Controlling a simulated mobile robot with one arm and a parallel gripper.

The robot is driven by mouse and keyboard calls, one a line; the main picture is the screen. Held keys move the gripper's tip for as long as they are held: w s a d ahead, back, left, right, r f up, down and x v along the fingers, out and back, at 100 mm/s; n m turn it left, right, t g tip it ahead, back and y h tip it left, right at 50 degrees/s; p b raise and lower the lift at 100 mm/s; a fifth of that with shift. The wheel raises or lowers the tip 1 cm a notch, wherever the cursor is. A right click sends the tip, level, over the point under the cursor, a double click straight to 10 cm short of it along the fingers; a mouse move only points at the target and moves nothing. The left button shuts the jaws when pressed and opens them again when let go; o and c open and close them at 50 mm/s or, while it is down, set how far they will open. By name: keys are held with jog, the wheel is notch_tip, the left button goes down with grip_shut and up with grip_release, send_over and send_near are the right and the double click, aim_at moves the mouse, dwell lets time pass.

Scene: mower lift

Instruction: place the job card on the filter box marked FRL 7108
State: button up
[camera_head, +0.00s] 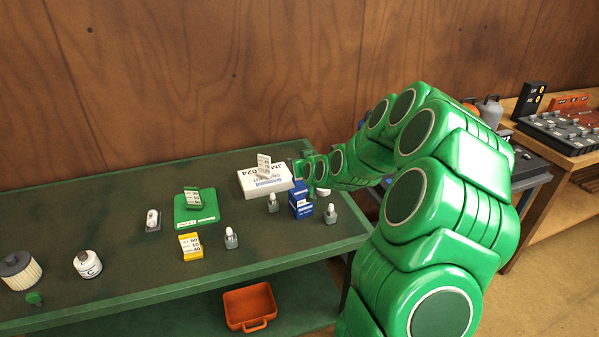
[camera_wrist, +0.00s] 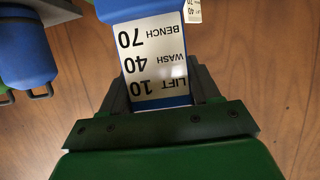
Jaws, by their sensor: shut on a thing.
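My gripper (camera_head: 299,172) reaches out over the back right of the green bench. In the wrist view my gripper (camera_wrist: 158,82) is shut on a blue job card (camera_wrist: 150,55) with a white face reading LIFT 10, WASH 40, BENCH 70, upside down there. In the head view a blue box (camera_head: 303,211) is just below my gripper; I cannot tell whether the card touches it. A white filter box (camera_head: 277,184), its marking only partly legible, lies to the left with a white card (camera_head: 264,165) upright on it. I cannot read FRL 7108 anywhere.
A green box (camera_head: 205,218) carries a green card; a yellow card (camera_head: 190,246) stands in front. Grey bottles with white tops (camera_head: 231,238) stand nearby. A white canister (camera_head: 88,264) and a pleated filter (camera_head: 19,271) are at left.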

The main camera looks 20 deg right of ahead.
jog(key=shift+w+d+f, duration=0.1)
jog(key=shift+w+f, duration=0.15)
jog(key=shift+f, duration=0.55)
jog(key=shift+w+a+f, duration=0.1)
jog(key=shift+w+f, duration=0.1)
jog(key=shift+f, duration=0.55)
jog(key=shift+w+d+f, duration=0.1)
jog(key=shift+w+f, duration=0.15)
jog(key=shift+f, duration=0.55)
jog(key=shift+f, duration=0.1)
jog(key=o, duration=1.4)
jog(key=shift+c, duration=0.2)
jog(key=shift+s+r, duration=0.3)
jog(key=shift+s, duration=0.15)
jog(key=v, duration=1.1)
